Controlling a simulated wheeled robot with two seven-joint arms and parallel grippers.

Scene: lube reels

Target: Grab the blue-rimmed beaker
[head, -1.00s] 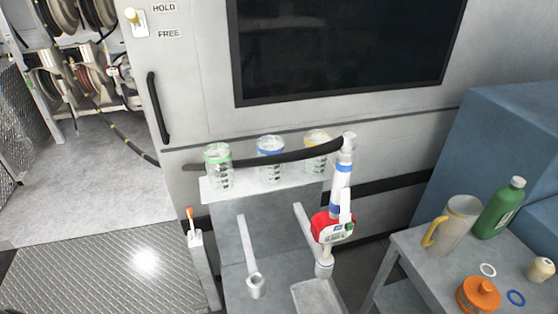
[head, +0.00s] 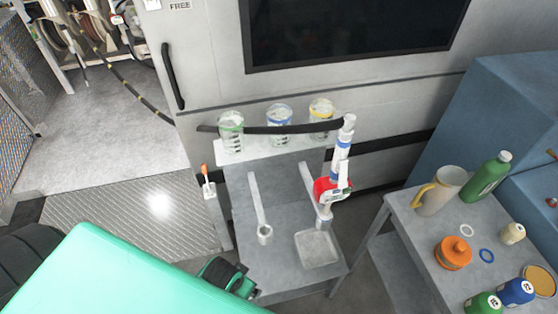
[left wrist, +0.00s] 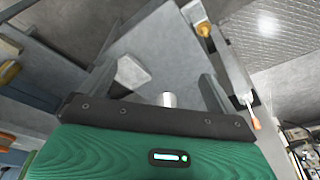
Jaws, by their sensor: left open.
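The blue-rimmed beaker (head: 279,118) is clear with dark markings and stands upright on a pale shelf (head: 262,152) in the head view. It is the middle one of three beakers, and a black hose-like bar crosses in front of it. My left gripper (left wrist: 157,80) is open and empty in the left wrist view, its two dark fingers apart over the grey stand. In the head view a green and black part of it (head: 230,277) shows at the bottom, well below the beaker. I cannot make out the beaker in the left wrist view. My right gripper is not in view.
A green-rimmed beaker (head: 231,137) and a yellow-rimmed beaker (head: 321,113) flank it. The black bar (head: 270,129) joins a white post with a red device (head: 328,188). A side table (head: 405,235) holds a jug, bottles and an orange pot. A screwdriver (head: 205,171) stands left.

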